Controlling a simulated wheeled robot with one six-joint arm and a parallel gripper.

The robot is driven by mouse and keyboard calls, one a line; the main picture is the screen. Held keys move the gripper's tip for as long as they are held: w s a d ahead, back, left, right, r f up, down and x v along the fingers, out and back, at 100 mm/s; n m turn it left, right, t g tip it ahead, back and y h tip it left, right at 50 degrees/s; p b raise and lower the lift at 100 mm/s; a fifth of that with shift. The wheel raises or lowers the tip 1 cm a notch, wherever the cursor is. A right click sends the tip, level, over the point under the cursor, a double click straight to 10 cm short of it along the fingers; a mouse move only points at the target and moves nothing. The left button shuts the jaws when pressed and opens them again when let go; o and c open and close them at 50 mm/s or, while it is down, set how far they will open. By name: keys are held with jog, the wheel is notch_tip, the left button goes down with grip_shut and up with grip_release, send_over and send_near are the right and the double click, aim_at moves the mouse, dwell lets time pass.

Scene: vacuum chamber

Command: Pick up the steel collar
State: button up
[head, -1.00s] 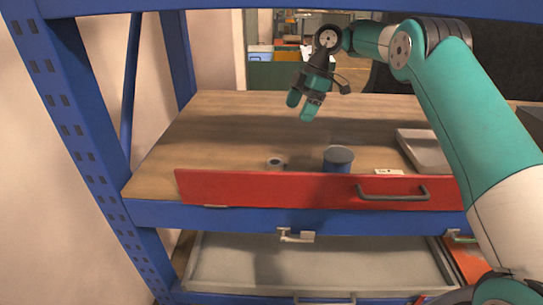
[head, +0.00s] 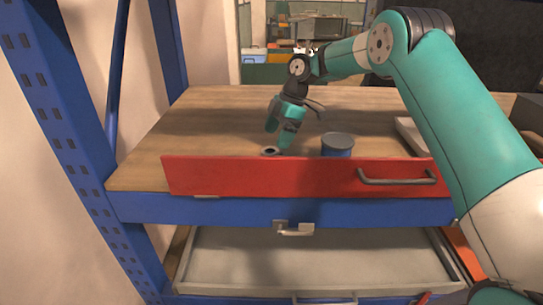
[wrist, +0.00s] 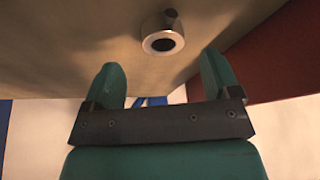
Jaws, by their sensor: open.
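The steel collar (head: 270,151) is a small grey ring on the wooden shelf, just behind the red front panel in the head view. The panel hides its lower part. My gripper (head: 278,137) is open and empty, pointing down just above and behind the collar. Its two teal fingers also show in the wrist view (wrist: 160,75), spread apart and clear of the collar.
A blue tin with a grey lid (head: 337,145) stands right of the collar. The red panel (head: 300,178) with a handle runs along the shelf's front. A pale tray (head: 410,135) lies at the right, partly behind my arm. The shelf's left side is clear. A blue post (head: 60,130) stands at left.

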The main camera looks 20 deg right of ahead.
aim_at(272, 147)
jog(key=p+x, duration=0.1)
jog(key=x, duration=0.2)
jog(key=shift+s+a+f+p, duration=0.25)
jog(key=shift+p, duration=0.15)
jog(key=shift+a+f, duration=0.1)
jog(key=shift+f, duration=0.4)
jog(key=c, duration=1.1)
jog(key=shift+r, duration=0.1)
jog(key=shift+c, duration=0.2)
